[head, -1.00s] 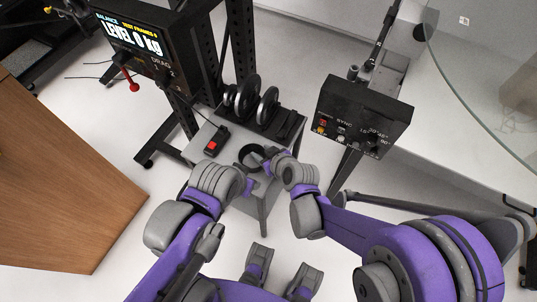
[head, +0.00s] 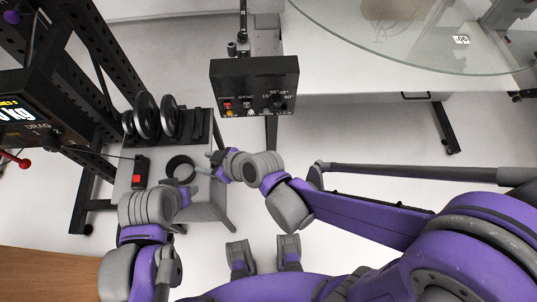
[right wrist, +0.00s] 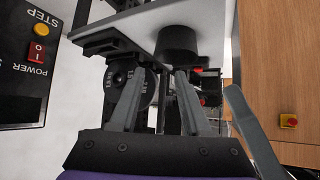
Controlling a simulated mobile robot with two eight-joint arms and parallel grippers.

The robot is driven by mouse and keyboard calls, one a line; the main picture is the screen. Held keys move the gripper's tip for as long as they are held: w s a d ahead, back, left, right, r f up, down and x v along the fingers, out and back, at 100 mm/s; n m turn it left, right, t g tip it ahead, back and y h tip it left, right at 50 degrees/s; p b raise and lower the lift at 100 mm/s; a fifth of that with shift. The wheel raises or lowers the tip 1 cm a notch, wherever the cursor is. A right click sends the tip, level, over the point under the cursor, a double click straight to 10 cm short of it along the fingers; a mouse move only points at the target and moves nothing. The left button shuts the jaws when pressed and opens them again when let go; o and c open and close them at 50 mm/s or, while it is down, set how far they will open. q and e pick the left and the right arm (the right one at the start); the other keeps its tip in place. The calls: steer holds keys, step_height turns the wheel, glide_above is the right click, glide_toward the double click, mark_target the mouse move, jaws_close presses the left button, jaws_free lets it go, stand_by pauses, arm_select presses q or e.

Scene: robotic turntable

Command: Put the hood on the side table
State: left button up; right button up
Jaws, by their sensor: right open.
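The hood appears to be the short black open cylinder (head: 180,168) standing on the grey side table (head: 202,213). In the right wrist view, which looks upside down, a black cylinder (right wrist: 178,47) meets the pale table top (right wrist: 160,22). My right gripper (head: 214,164) is just right of the hood, apart from it. In its wrist view the two fingers (right wrist: 158,80) are spread with nothing held. My left gripper (head: 184,194) is at the table's near side, below the hood. Its fingers are too small and partly hidden to read.
Black weight discs (head: 147,116) stand in a rack at the table's back. A black box with a red button (head: 137,178) lies left of the hood. A control box (head: 254,86) stands behind my right gripper. A glass disc (head: 400,35) is at upper right. A wooden surface (head: 45,275) is lower left.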

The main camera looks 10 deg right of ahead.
steer(key=s+d+m+h, duration=0.2)
steer(key=d+m, duration=0.1)
steer(key=d, duration=0.7)
steer(key=s+d+r+m+h, duration=0.1)
steer(key=s+d+m+h, duration=0.2)
steer(key=d, duration=0.6)
steer(key=s+d+r+m+h, duration=0.1)
steer(key=s+d+m+h, duration=0.2)
steer(key=d, duration=0.7)
steer(key=shift+d+r+m, duration=0.2)
steer(key=shift+d+m, duration=0.15)
steer(key=shift+m, duration=0.85)
